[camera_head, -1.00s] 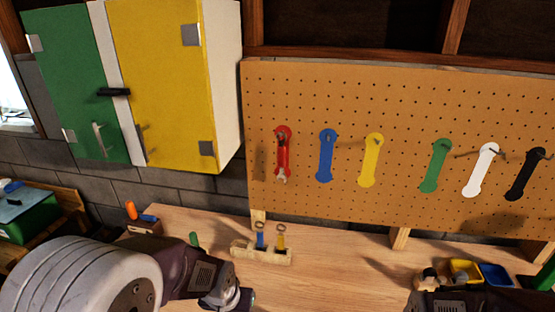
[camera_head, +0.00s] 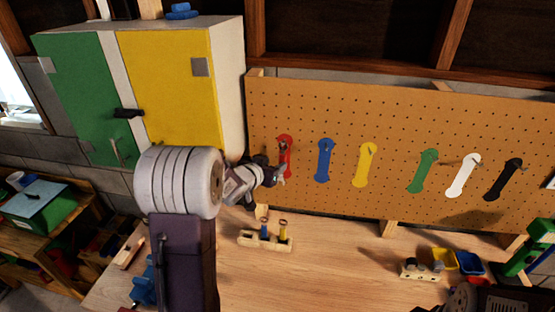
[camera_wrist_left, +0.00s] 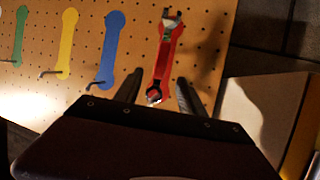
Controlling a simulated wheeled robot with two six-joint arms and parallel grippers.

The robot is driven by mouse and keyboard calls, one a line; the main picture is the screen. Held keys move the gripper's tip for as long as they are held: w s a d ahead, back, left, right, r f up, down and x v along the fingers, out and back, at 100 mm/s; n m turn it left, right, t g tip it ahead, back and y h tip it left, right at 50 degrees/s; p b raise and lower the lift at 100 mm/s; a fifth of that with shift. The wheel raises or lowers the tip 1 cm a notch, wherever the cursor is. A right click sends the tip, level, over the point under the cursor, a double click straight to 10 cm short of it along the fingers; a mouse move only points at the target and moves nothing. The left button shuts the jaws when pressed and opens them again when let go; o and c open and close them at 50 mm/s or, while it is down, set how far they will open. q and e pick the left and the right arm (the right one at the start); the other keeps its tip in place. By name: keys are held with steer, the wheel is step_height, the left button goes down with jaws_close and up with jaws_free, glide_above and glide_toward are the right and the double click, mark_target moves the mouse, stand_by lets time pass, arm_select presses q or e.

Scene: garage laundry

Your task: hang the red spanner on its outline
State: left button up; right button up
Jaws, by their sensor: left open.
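The red spanner (camera_head: 282,173) hangs upright on the red outline (camera_head: 287,141) at the left of the pegboard, with its silver open jaw at the bottom. In the left wrist view, which is turned over, the spanner (camera_wrist_left: 164,58) lies over the red outline, its ring end at the peg. My left gripper (camera_head: 277,172) is at the board beside the spanner. In the left wrist view its two fingers (camera_wrist_left: 158,93) are apart, one on each side of the ring end, with gaps visible. My right gripper is not in view; only part of my right arm shows.
Blue (camera_head: 324,161), yellow (camera_head: 365,166), green, white and black outlines with pegs run along the pegboard (camera_head: 395,110). A wooden rack (camera_head: 258,241) holds blue and yellow spanners on the bench. A yellow and green cabinet (camera_head: 175,90) stands left of the board. The middle bench is clear.

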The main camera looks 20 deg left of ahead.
mark_target(281, 160)
arm_select(q)
steer(key=p+x, duration=0.2)
steer(key=x, duration=0.4)
steer(key=shift+w, duration=0.15)
steer(key=shift+w+f, duration=0.25)
jaws_close()
jaws_free()
